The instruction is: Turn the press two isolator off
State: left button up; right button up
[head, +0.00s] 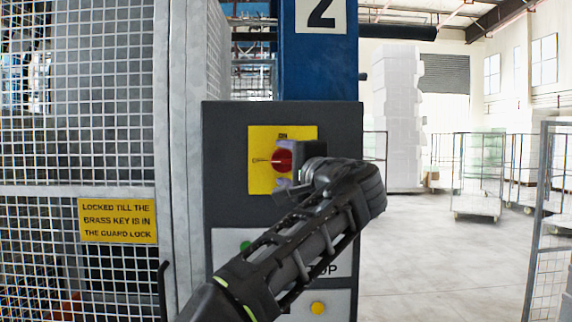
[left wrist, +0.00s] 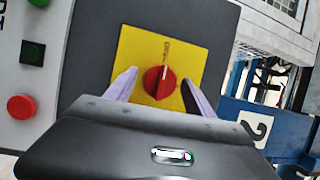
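The red isolator knob (head: 281,160) sits on a yellow plate (head: 257,180) on the dark grey box of press two. Its pointer lies to the left in the head view, a quarter turn away from the ON mark at the top. In the left wrist view the red knob (left wrist: 158,84) shows with its pale pointer line upward. My left gripper (head: 283,166) is at the plate, with one finger above and one below the knob. In the left wrist view both fingers of the gripper (left wrist: 160,77) are apart, with yellow showing between them and the knob. My right gripper is not in view.
A mesh guard (head: 100,130) with a yellow sign (head: 117,220) stands at left. Open floor (head: 430,260) and wheeled cages (head: 477,185) lie at right.

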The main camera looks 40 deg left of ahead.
pick_arm(q)
jog(key=shift+o, duration=0.4)
jog(key=shift+s+d+f, duration=0.15)
jog(key=shift+s+d, duration=0.1)
jog(key=shift+d, duration=0.3)
jog(key=b+v, duration=0.3)
jog(key=v, duration=0.3)
jog(key=shift+s+d, duration=0.2)
jog(key=shift+d, duration=0.05)
